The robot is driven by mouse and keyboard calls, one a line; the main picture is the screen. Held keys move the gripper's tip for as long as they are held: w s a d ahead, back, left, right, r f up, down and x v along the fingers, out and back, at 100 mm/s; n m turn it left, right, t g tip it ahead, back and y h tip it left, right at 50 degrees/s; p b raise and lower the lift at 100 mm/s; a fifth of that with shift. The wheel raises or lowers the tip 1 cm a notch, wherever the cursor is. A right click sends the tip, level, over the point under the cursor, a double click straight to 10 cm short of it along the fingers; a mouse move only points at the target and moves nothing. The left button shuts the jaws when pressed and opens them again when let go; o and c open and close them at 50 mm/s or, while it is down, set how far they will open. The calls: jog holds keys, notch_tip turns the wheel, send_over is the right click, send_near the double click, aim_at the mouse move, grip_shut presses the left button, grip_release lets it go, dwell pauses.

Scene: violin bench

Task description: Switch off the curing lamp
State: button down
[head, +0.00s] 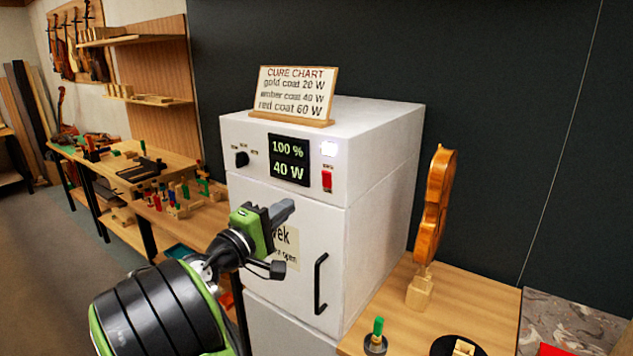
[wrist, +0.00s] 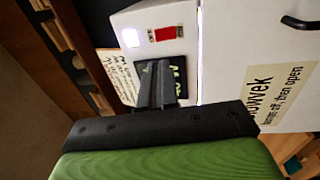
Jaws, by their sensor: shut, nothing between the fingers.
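The white curing cabinet (head: 390,175) stands in the middle of the head view with its door shut. Its dark display (head: 289,160) reads 100 % and 40 W. A red switch (head: 327,180) sits right of the display, under a lit white indicator (head: 328,149). A black knob (head: 241,159) is left of the display. My gripper (head: 283,210) is shut and empty, in front of the door's upper part, below the display and apart from the switch. In the wrist view my gripper (wrist: 157,75) covers part of the display; the red switch (wrist: 165,34) and lit indicator (wrist: 131,38) show beyond it.
A cure chart (head: 294,92) stands on the cabinet top. The black door handle (head: 320,284) is at lower right of the door. A violin body (head: 435,205) stands upright on the right bench. A cluttered workbench (head: 125,165) is at left.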

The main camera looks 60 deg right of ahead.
aim_at(326, 174)
jog(key=d, duration=0.4)
jog(key=s+d+r+p, duration=0.1)
jog(key=d, duration=0.3)
jog(key=s+d+p, duration=0.1)
jog(key=d, duration=0.3)
jog(key=shift+r, duration=0.25)
jog(key=r+y+p, duration=0.1)
jog(key=p, duration=0.2)
jog(key=shift+d+r+p, duration=0.15)
jog(key=shift+r+p, duration=0.05)
jog(key=shift+p, duration=0.2)
jog(key=shift+r+y+p, duration=0.1)
jog(key=shift+y+p, duration=0.3)
jog(key=shift+p, duration=0.7)
jog(key=shift+s+f+b, duration=0.1)
jog(key=shift+f+b, duration=0.2)
jog(key=shift+b, duration=0.15)
